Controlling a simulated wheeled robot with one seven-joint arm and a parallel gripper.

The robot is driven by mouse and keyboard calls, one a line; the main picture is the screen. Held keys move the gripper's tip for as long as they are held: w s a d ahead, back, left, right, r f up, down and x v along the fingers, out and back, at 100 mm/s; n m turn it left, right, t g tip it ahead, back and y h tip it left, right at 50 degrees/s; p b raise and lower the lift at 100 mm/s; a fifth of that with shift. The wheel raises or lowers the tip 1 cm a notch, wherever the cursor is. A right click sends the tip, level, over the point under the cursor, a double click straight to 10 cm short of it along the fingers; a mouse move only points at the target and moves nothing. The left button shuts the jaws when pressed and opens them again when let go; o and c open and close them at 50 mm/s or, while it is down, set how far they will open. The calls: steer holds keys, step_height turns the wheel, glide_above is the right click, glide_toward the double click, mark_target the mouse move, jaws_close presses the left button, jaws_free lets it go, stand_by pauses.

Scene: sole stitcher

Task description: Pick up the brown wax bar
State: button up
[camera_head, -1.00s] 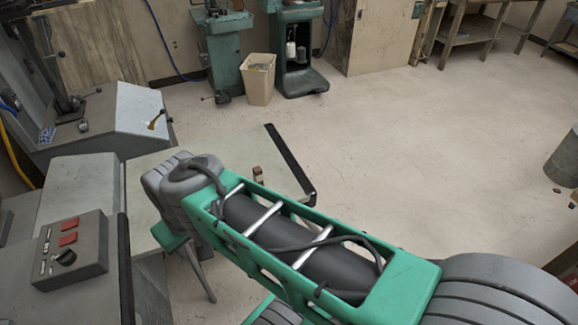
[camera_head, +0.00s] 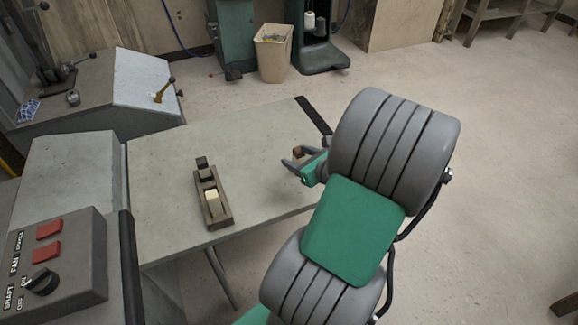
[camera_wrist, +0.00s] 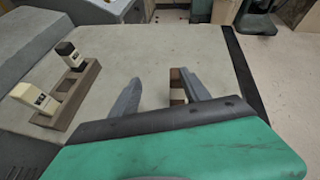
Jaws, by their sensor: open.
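The brown wax bar (camera_wrist: 176,80) stands on the worktable in the wrist view, brown on top with a pale part lower down. It shows just left of my right finger, partly hidden by it. In the head view, the brown bar (camera_head: 298,152) is a small block near the table's right side, partly hidden by my gripper (camera_head: 292,157). My gripper is open with nothing held; in the wrist view its fingers (camera_wrist: 160,78) are spread, with the bar nearer the right one. Whether a finger touches it I cannot tell.
A wooden holder (camera_head: 222,219) on the table (camera_head: 160,200) carries a cream bar (camera_head: 213,202) and a black-topped bar (camera_head: 202,163). A control box (camera_head: 75,255) stands at left. A dark rail (camera_head: 314,114) edges the table's right side. The table's middle is clear.

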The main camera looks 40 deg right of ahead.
mark_target(296, 148)
steer(key=shift+s+d+f+m+h, duration=0.15)
steer(key=shift+d+m, duration=0.35)
steer(key=shift+s+d+f+m+h, duration=0.1)
steer(key=shift+s+d+m+h, duration=0.05)
steer(key=shift+d+m, duration=0.35)
steer(key=shift+w+d+m, duration=0.15)
steer(key=shift+d+m, duration=0.05)
steer(key=shift+m, duration=0.1)
steer(key=shift+t, duration=0.3)
steer(key=b+x, duration=0.1)
steer(key=x, duration=0.3)
steer(key=b+x, duration=0.1)
steer(key=x, duration=0.1)
steer(key=shift+w+d+f+b, duration=0.15)
steer(key=shift+d+f+b, duration=0.15)
steer(key=shift+d+b, duration=0.05)
steer(key=shift+w+d, duration=0.1)
steer(key=shift+w, duration=0.3)
steer(key=shift+c, duration=0.3)
jaws_close()
